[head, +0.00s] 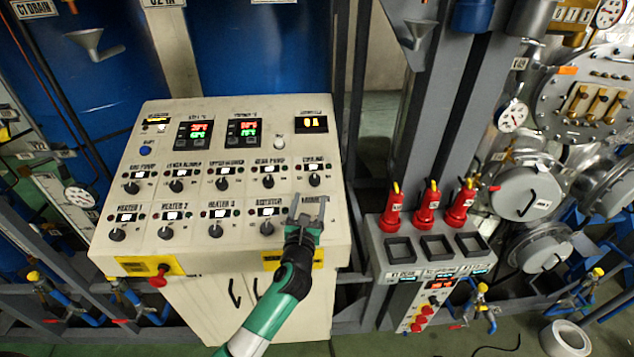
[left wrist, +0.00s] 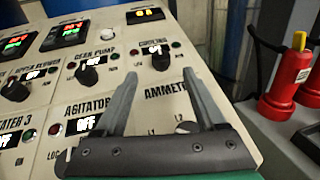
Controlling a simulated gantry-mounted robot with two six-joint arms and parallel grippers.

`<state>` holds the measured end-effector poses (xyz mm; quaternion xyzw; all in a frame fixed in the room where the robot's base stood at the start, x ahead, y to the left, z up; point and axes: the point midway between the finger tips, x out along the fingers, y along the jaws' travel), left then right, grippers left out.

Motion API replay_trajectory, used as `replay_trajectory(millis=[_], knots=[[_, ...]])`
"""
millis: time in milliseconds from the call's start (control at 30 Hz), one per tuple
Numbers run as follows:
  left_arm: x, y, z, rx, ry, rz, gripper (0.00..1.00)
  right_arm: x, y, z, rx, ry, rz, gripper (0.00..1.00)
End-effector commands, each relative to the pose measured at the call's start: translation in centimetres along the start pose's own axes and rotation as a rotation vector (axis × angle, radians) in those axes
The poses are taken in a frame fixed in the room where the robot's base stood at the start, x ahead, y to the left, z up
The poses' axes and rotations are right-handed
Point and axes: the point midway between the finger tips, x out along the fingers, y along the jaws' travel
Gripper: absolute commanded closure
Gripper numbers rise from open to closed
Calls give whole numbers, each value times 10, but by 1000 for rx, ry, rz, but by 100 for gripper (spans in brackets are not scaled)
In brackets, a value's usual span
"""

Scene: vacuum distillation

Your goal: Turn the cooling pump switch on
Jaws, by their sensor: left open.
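The cooling switch is a black rotary knob (head: 314,180) at the right end of the upper knob row on the cream control panel (head: 345,215). It also shows in the left wrist view (left wrist: 160,63), just beyond and between the fingertips, below a small lit display whose text is hard to read. My left gripper (head: 308,203) is open and empty, just below the knob in the head view, over the ammeter area. In the left wrist view, its two grey fingers (left wrist: 159,76) point up toward the knob, which looks clear of them. My right gripper is in neither view.
The gear pump knob (head: 268,181) is left of the cooling knob, and the agitator knob (head: 267,228) is below that. A red knob (head: 158,277) sticks out from the panel's front. Red-bodied handles (head: 425,207) stand on a grey box at right.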

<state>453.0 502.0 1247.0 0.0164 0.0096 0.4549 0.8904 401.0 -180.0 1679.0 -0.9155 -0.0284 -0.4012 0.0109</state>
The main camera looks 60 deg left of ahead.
Motion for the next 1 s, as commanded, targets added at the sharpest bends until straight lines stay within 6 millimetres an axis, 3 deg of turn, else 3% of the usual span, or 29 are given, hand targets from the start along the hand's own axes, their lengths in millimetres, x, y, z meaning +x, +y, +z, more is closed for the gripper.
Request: replay_trajectory(millis=[200, 400, 567, 800, 1000], knots=[[49, 1, -1, -1, -2, 2, 28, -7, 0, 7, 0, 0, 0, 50], [86, 0, -1, -1, -3, 0, 28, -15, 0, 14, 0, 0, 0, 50], [98, 0, 0, 0, -2, -1, 28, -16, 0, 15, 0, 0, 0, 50], [99, 0, 1, 0, -2, -2, 28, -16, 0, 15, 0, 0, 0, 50], [98, 0, 1, 0, -2, -2, 62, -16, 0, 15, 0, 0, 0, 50]])
